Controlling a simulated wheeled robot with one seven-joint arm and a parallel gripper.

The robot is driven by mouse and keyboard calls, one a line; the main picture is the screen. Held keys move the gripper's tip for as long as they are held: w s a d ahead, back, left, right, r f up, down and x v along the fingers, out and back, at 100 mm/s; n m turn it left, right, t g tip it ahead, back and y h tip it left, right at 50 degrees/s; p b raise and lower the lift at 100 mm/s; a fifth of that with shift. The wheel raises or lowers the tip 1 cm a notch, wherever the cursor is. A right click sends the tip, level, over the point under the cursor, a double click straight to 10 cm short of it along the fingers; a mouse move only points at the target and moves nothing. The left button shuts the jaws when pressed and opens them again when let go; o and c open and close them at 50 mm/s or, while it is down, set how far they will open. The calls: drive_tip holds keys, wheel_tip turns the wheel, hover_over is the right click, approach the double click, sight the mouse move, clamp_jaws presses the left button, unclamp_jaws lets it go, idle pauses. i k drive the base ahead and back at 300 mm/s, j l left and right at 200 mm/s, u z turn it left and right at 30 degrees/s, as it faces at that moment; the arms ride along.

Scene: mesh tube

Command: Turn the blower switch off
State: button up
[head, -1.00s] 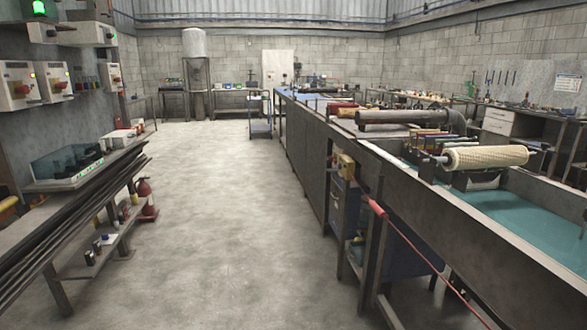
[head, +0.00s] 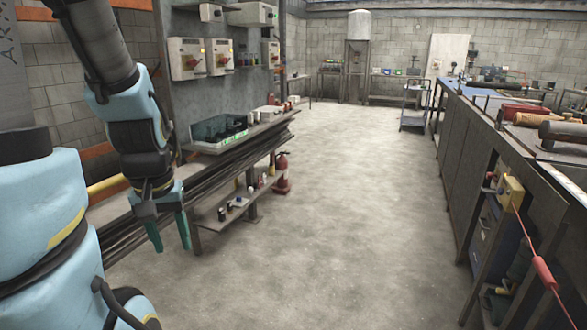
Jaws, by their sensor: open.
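Several grey switch boxes are on the wall panel at upper left in the head view. A third switch box (head: 268,54) is farther along. I cannot read any label, so I cannot tell which is the blower switch. My gripper (head: 168,238) points down at left, its green fingers apart and empty. It is lower in the picture than the switch boxes and apart from them.
A shelf of long dark bars (head: 215,158) and a low rack stand below the panel, with a fire extinguisher (head: 282,172) beside them. The concrete floor (head: 340,220) in the middle is clear. A long bench (head: 470,150) with a yellow box (head: 510,192) and red cord runs along the right.

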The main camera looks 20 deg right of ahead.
sight(490, 175)
drive_tip(key=i+l+z, duration=0.25)
drive_tip(key=z, duration=0.2)
drive_tip(key=i+l+z, duration=0.3)
drive_tip(key=z, duration=0.15)
drive_tip(key=i+l+z, duration=0.1)
drive_tip(key=i+z, duration=0.35)
drive_tip(key=i, duration=0.55)
drive_tip(key=i+l+u, duration=0.1)
drive_tip(key=i, duration=0.4)
drive_tip(key=i+l, duration=0.15)
drive_tip(key=i, duration=0.4)
drive_tip(key=i+l+u, duration=0.1)
drive_tip(key=i+u, duration=0.2)
drive_tip(key=i+l+u, duration=0.3)
drive_tip(key=i, duration=0.25)
